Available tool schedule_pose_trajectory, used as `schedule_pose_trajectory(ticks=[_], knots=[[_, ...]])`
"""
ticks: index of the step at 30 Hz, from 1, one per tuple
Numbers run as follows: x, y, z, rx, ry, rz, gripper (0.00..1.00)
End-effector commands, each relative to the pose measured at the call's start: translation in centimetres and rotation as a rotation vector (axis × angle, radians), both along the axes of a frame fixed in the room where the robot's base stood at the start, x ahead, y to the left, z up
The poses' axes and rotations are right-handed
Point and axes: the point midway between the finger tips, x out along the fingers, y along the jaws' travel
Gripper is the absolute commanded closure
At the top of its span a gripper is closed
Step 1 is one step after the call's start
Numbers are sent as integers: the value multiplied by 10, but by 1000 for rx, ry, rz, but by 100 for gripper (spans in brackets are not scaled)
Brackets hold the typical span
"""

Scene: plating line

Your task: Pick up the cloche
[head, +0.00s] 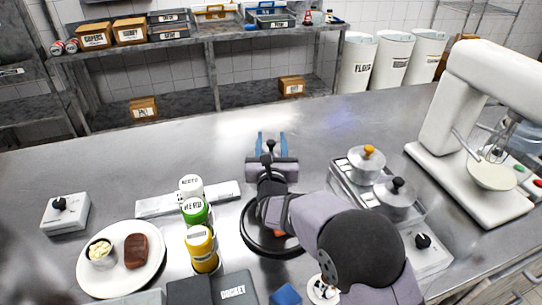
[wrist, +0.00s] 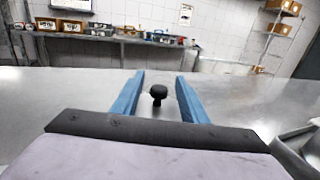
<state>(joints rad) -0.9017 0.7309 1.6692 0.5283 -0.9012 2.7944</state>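My gripper (head: 270,136) reaches over the middle of the steel counter, its two blue fingers pointing away from the camera and spread apart. Between them shows a black knob (head: 270,143), which I take for the cloche's handle; the body below it cannot be made out against the steel. In the wrist view the knob (wrist: 158,92) stands between the open fingers (wrist: 160,76), with a gap visible on the left. Contact on the right cannot be told.
Left are bottles (head: 197,215) and a white plate (head: 90,275) with food. Right are lidded pots (head: 368,163) and a white stand mixer (head: 440,130). The far counter is clear; a shelf (head: 200,45) stands behind.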

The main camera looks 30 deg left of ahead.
Motion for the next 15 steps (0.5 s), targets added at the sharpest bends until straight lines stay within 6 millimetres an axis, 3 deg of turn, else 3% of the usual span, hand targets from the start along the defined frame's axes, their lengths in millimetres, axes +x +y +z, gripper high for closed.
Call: schedule_pose_trajectory(ticks=[7,15], knots=[[23,13,0,0,1,0,60],[29,16,-1,0,0,0,60]])
